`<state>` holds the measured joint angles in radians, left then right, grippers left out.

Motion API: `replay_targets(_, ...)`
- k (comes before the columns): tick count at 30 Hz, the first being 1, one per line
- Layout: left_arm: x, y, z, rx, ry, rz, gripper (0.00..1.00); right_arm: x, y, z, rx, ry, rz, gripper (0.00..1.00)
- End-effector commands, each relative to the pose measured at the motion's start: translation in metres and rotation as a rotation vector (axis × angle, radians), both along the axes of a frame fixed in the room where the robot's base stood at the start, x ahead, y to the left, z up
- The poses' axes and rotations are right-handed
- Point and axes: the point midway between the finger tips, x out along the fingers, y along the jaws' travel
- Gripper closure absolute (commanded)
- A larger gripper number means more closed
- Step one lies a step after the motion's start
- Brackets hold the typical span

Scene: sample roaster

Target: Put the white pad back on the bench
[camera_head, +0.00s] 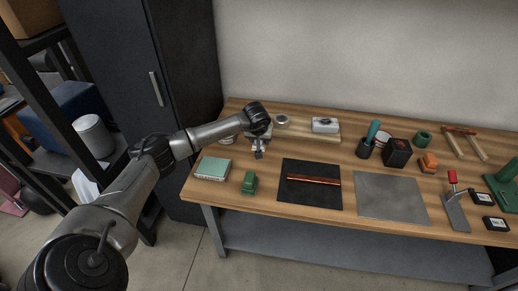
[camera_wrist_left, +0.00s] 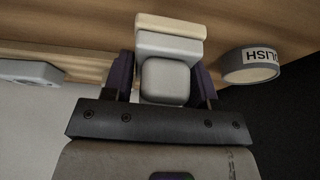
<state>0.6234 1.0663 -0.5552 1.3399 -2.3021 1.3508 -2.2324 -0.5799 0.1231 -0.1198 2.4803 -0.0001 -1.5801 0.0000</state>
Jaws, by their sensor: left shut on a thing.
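My left gripper (camera_head: 260,153) is over the left part of the wooden bench (camera_head: 262,204), near the raised wooden board at the back. In the left wrist view, the left gripper (camera_wrist_left: 165,85) is shut on the white pad (camera_wrist_left: 166,80), a pale block with a cream layer at its far end. The fingers lie along both sides of it. In the head view the pad is mostly hidden by the gripper, and I cannot tell whether it touches the bench. My right gripper is not in view.
A lettered tin (camera_wrist_left: 250,66) is close beside the held pad. A white block (camera_head: 325,125) and a small round tin (camera_head: 282,121) sit on the wooden board.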

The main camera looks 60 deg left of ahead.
Motion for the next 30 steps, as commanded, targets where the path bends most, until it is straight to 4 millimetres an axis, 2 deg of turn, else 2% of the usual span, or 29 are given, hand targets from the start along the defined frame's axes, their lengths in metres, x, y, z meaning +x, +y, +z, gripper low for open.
replay_targets(7,-0.002,0.005,-0.008,0.0,0.0,0.001,0.7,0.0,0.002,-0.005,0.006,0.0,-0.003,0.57)
replay_targets(16,-0.001,0.004,-0.043,-0.001,0.0,0.0,0.7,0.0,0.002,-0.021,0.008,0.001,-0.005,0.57)
replay_targets(29,-0.001,0.005,-0.047,0.001,-0.001,0.0,0.7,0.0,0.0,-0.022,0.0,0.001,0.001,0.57)
replay_targets(30,-0.001,0.005,-0.046,0.0,0.0,0.001,0.45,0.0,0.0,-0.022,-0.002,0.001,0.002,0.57)
